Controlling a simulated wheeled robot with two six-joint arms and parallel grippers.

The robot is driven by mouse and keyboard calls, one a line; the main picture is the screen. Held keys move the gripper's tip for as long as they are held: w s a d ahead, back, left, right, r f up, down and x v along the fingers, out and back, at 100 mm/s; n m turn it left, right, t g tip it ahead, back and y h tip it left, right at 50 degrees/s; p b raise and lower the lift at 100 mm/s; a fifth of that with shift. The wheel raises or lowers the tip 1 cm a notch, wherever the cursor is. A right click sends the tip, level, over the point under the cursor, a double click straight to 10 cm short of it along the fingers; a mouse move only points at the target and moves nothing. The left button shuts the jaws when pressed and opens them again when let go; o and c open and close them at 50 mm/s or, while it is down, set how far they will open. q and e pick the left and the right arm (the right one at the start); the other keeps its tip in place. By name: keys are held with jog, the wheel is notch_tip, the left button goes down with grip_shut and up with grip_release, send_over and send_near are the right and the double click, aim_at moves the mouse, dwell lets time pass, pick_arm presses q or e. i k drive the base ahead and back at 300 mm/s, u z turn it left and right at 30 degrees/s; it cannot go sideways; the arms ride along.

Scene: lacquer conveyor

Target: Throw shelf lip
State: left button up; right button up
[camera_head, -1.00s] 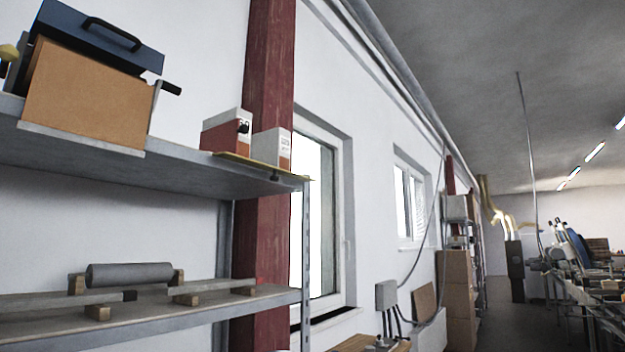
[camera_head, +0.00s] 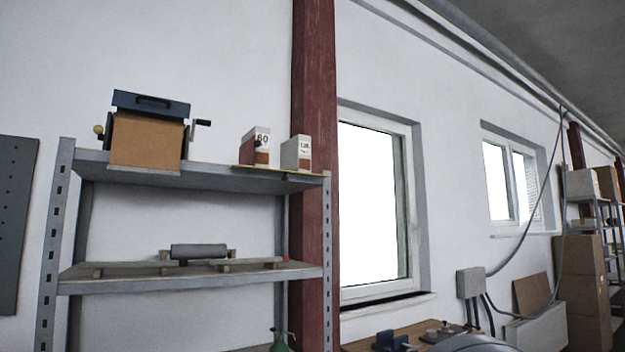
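A grey metal shelf unit (camera_head: 60,215) stands against the white wall at left. The front lip of its upper shelf (camera_head: 225,181) runs across to the right post. A thin yellowish plate (camera_head: 250,167) lies at the right end of this shelf, with a small dark part (camera_head: 285,177) at its front edge; its shape is too small to tell. A dark blue box-like device (camera_head: 150,104) with a brown front panel (camera_head: 146,142) and a black-handled crank (camera_head: 202,122) stands on the shelf's left half. Neither of my grippers is in view.
Two red-and-white boxes (camera_head: 256,147) (camera_head: 297,153) stand on the upper shelf's right end. A grey roller (camera_head: 199,251) lies on wooden blocks on the lower shelf. A red column (camera_head: 313,90) rises by the right post. A wooden bench (camera_head: 365,343) with tools is at the bottom.

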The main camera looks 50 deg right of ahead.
aim_at(284, 178)
jog(key=z, duration=1.2)
